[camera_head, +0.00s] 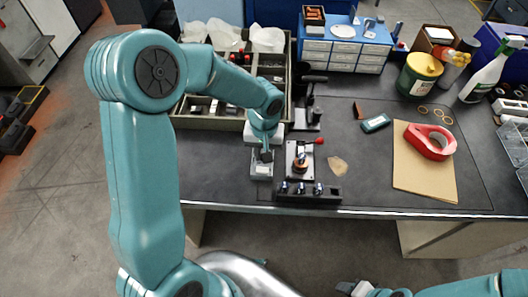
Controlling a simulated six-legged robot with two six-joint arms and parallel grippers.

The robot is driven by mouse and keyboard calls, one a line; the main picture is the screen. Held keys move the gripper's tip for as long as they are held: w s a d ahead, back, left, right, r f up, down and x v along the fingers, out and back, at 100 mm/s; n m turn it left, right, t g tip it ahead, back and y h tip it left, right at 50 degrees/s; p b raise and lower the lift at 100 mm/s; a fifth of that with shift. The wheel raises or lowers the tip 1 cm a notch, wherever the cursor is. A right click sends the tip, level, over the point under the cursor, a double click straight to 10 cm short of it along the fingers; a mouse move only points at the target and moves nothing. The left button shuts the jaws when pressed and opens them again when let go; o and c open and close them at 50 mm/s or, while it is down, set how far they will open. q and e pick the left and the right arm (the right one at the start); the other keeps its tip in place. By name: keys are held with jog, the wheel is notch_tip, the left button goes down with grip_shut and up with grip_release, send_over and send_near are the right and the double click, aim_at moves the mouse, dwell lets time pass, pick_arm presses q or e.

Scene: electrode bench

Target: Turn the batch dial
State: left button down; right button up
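My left gripper (265,154) points down over a small light-grey block (261,172) near the bench's front edge; its fingertips are small and dark, and I cannot tell whether they touch it or are apart. To its right stands a small fixture (300,158) with a pale plate, a dark and copper-coloured round part and a red-knobbed lever (319,141). I cannot make out for certain which part is the batch dial; the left gripper may hide it. My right gripper (353,288) is low at the bottom edge, away from the bench, and partly cut off.
A dark rack (308,195) with several small posts lines the front edge. A compartment tray (205,122) lies behind my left arm. A black stand (308,112) rises behind the fixture.

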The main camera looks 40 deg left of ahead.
pick_arm(q)
jog(key=m, duration=0.5)
jog(key=shift+w+m, duration=0.1)
jog(key=shift+m, duration=0.2)
jog(key=m, duration=0.2)
jog(key=shift+r+m, duration=0.1)
jog(key=shift+m, duration=0.2)
jog(key=m, duration=0.3)
jog(key=shift+m, duration=0.3)
jog(key=m+p, duration=0.1)
jog(key=m, duration=0.4)
jog(key=shift+p, duration=0.35)
jog(key=m+p, duration=0.1)
jog(key=m, duration=0.3)
jog(key=shift+m, duration=0.3)
jog(key=shift+p, duration=0.3)
